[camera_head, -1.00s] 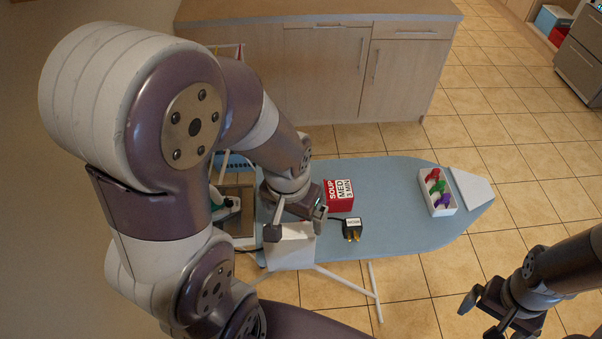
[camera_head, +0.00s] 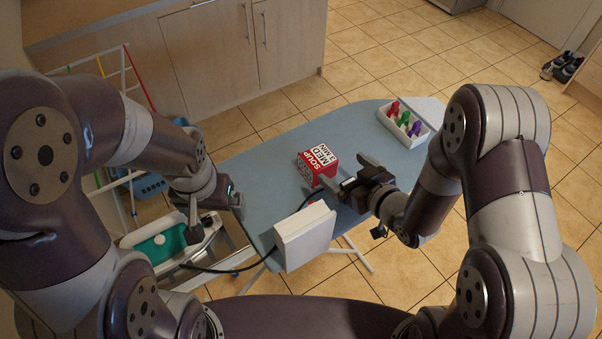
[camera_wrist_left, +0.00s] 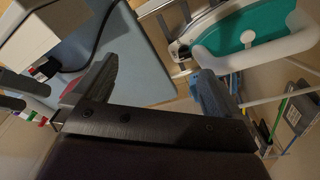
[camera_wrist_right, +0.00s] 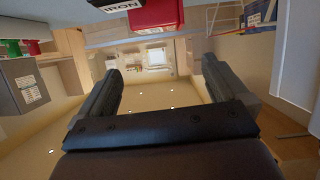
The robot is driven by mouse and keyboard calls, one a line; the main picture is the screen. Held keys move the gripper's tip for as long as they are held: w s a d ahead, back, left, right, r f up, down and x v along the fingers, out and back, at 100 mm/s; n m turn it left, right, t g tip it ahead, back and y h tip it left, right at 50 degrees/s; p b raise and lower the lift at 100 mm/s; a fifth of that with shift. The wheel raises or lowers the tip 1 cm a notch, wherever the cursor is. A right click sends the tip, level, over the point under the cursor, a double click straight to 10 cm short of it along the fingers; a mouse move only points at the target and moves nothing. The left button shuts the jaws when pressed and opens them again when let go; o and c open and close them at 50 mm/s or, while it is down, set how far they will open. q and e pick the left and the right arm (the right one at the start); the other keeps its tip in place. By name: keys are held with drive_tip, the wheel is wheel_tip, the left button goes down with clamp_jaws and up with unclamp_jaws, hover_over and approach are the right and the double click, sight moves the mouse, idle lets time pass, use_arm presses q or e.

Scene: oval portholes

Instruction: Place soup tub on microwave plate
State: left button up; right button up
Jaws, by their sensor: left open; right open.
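A red thing, probably the tub, shows at the top of the right wrist view (camera_wrist_right: 157,14). My left gripper (camera_head: 214,215) is open and empty past the board's left edge. I cannot make out a microwave plate in any view.
A white box (camera_head: 305,236) stands at the board's near edge with a black cable (camera_head: 225,270). A black plug labelled IRON (camera_wrist_right: 118,5) shows in the right wrist view. A white tray (camera_head: 408,128) holds coloured pegs. A green-lined white tub (camera_head: 160,245) stands left.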

sight(320, 157)
drive_tip(key=w+f, duration=0.1)
drive_tip(key=w+a+f, duration=0.1)
drive_tip(key=w, duration=0.1)
drive_tip(key=w+a+f, duration=0.1)
drive_tip(key=w+f, duration=0.1)
drive_tip(key=shift+p, duration=0.35)
drive_tip(key=a, duration=0.1)
drive_tip(key=w+a, duration=0.1)
drive_tip(key=a+p, duration=0.1)
drive_tip(key=shift+w+f, duration=0.15)
drive_tip(key=shift+f, duration=0.25)
drive_tip(key=x, duration=0.2)
drive_tip(key=shift+w+f, duration=0.3)
drive_tip(key=shift+w, duration=0.05)
drive_tip(key=shift+w+f, duration=0.2)
drive_tip(key=shift+w, duration=0.1)
drive_tip(key=shift+s, duration=0.1)
drive_tip(key=shift+c, duration=0.7)
drive_tip(key=shift+s+r, duration=0.1)
drive_tip(key=shift+r, duration=0.05)
drive_tip(key=c, duration=0.9)
use_arm(q)
drive_tip(key=shift+w+d+r, duration=0.2)
drive_tip(key=shift+d+r, duration=0.1)
drive_tip(key=shift+r, duration=0.3)
drive_tip(key=shift+w+d+r, duration=0.2)
drive_tip(key=shift+d+r, duration=0.1)
drive_tip(key=shift+r, duration=0.25)
use_arm(e)
drive_tip(key=shift+c, duration=0.5)
